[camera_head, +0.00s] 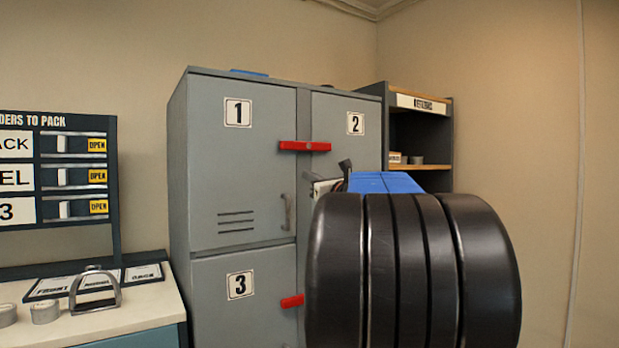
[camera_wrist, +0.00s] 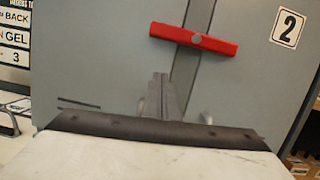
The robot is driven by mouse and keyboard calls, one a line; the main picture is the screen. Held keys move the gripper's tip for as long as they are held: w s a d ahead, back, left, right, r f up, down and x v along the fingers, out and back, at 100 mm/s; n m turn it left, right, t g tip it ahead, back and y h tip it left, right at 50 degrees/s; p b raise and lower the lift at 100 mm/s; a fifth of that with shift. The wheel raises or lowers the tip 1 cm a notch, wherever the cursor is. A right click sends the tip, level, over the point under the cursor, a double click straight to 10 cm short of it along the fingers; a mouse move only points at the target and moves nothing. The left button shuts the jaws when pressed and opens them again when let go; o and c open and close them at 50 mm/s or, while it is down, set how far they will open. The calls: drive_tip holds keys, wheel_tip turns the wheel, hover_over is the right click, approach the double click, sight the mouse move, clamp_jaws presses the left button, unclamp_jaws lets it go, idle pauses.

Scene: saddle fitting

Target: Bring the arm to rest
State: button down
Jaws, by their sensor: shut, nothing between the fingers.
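My gripper (camera_wrist: 161,82) shows in the wrist view as two dark fingers pressed together, with nothing between them. It points towards the grey locker (camera_wrist: 110,50), in front of the seam between doors 1 and 2 and below a red latch bar (camera_wrist: 193,39). In the head view my arm's large black links fill the lower right and hide most of my gripper. The grey locker (camera_head: 205,160) stands behind the arm, with doors numbered 1, 2 and 3. The red latch bar (camera_head: 305,146) lies level across doors 1 and 2. Whether the fingers touch the locker cannot be told.
A second red latch (camera_head: 292,301) sits beside door 3, partly behind my arm. A counter (camera_head: 140,308) at the left holds a metal stirrup (camera_head: 96,289) and grey rolls. An order board (camera_head: 60,185) stands behind it. A shelf unit (camera_head: 428,167) stands right of the locker.

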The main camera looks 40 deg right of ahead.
idle(0.3)
drive_tip(key=s+a+f+n+g+y, duration=0.1)
drive_tip(key=a+f+n+g+y, duration=0.2)
drive_tip(key=a+f+n, duration=0.65)
drive_tip(key=s+a+f+n+g+y, duration=0.1)
drive_tip(key=a+f+n+g+y, duration=0.3)
drive_tip(key=a, duration=1)
drive_tip(key=s+a+f+n+g+y, duration=0.2)
drive_tip(key=a+f+n, duration=0.5)
drive_tip(key=a, duration=0.4)
drive_tip(key=s+a+f+n+g+h, duration=0.1)
drive_tip(key=s+a+f+n+g, duration=0.25)
drive_tip(key=s+f+n, duration=0.4)
drive_tip(key=s+a+f+n+g+h, duration=0.15)
drive_tip(key=s+a+f+n, duration=0.3)
drive_tip(key=s+f, duration=0.55)
drive_tip(key=s+d+f+n+g+h, duration=0.1)
drive_tip(key=s+d+f+n+h, duration=0.1)
drive_tip(key=s+f+n, duration=0.3)
drive_tip(key=shift+s+d+f+g, duration=0.2)
drive_tip(key=shift+d+f+g, duration=0.1)
drive_tip(key=shift+f, duration=0.55)
